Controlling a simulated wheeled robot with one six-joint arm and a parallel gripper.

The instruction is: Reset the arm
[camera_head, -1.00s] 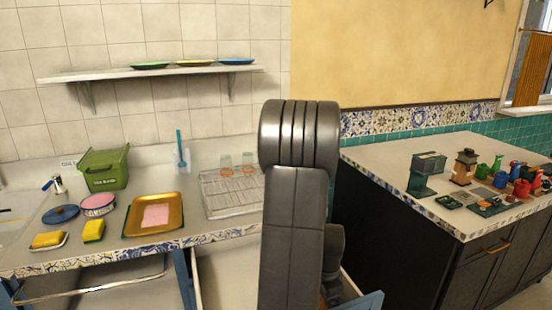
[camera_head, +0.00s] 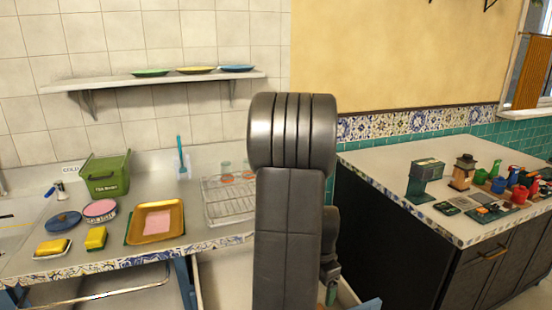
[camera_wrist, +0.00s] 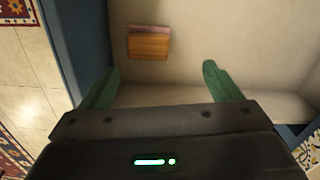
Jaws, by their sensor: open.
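My gripper (camera_wrist: 158,85) shows in the wrist view with its two green fingers wide apart and nothing between them. It hangs over a pale, drawer-like space with blue side walls. A small orange-brown block (camera_wrist: 148,46) lies on the pale surface beyond the fingertips, apart from them. In the head view my grey arm stands upright in the middle, and the fingers are mostly hidden behind it, with a bit of green low at its right side.
The left counter carries a green bin (camera_head: 107,175), a golden tray (camera_head: 155,222), sponges (camera_head: 96,238) and a wire dish rack (camera_head: 228,198). A shelf (camera_head: 110,80) with plates is above. The right counter (camera_head: 385,160) holds a coffee machine (camera_head: 425,178) and several small items.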

